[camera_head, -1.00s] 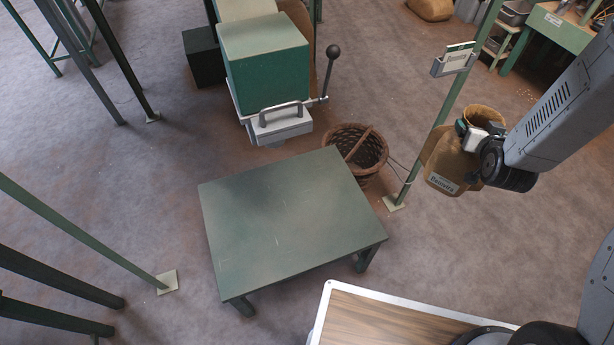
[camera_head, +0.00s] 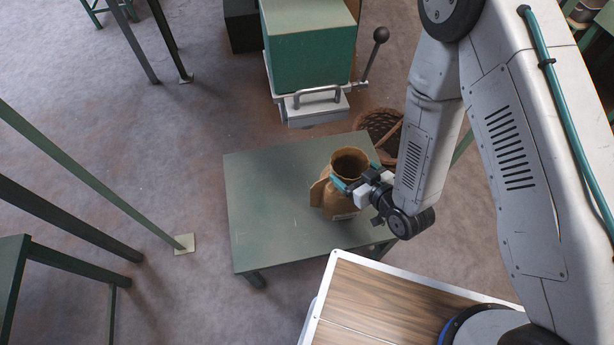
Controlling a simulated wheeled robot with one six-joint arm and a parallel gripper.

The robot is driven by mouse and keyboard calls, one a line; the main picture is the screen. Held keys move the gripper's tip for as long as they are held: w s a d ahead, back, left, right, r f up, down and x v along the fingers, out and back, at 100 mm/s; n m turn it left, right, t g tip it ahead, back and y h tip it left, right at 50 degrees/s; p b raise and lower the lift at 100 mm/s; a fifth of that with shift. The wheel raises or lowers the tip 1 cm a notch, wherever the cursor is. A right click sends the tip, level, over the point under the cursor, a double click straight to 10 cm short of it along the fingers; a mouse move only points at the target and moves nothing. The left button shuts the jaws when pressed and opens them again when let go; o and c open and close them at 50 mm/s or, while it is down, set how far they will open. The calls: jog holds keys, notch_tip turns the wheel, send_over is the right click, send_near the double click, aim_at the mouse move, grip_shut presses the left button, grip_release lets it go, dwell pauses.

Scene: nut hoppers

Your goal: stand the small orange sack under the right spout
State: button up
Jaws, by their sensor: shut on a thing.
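The small orange-brown sack (camera_head: 337,203) has an open, round neck and a pale label low on its side, mostly turned from view. My gripper (camera_head: 349,186) is shut on the sack near its neck, from the right. The sack is upright over the right part of the green table (camera_head: 270,190). I cannot tell whether its base touches the tabletop. A green hopper (camera_head: 308,55) with a grey metal spout (camera_head: 318,106) and handle stands behind the table. The sack is in front of this spout and a little to its right, not under it.
A lever with a dark knob (camera_head: 380,35) sticks up at the hopper's right. A wicker basket (camera_head: 380,126) stands on the floor behind the table's right corner. Green posts (camera_head: 90,180) stand at the left. The table's left half is clear.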

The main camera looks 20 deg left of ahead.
jog(key=shift+s+a+f+g, duration=0.3)
jog(key=shift+s+a+g, duration=0.15)
jog(key=shift+s, duration=0.25)
jog(key=shift+a+n, duration=0.3)
jog(key=shift+a, duration=0.1)
jog(key=w+a+f, duration=0.1)
jog(key=w+a, duration=0.9)
jog(key=a, duration=0.4)
jog(key=shift+f, duration=0.35)
jog(key=shift+w, duration=0.1)
jog(key=o, duration=1.1)
jog(key=shift+f, duration=0.1)
jog(key=shift+c, duration=0.2)
jog(key=shift+o, duration=0.4)
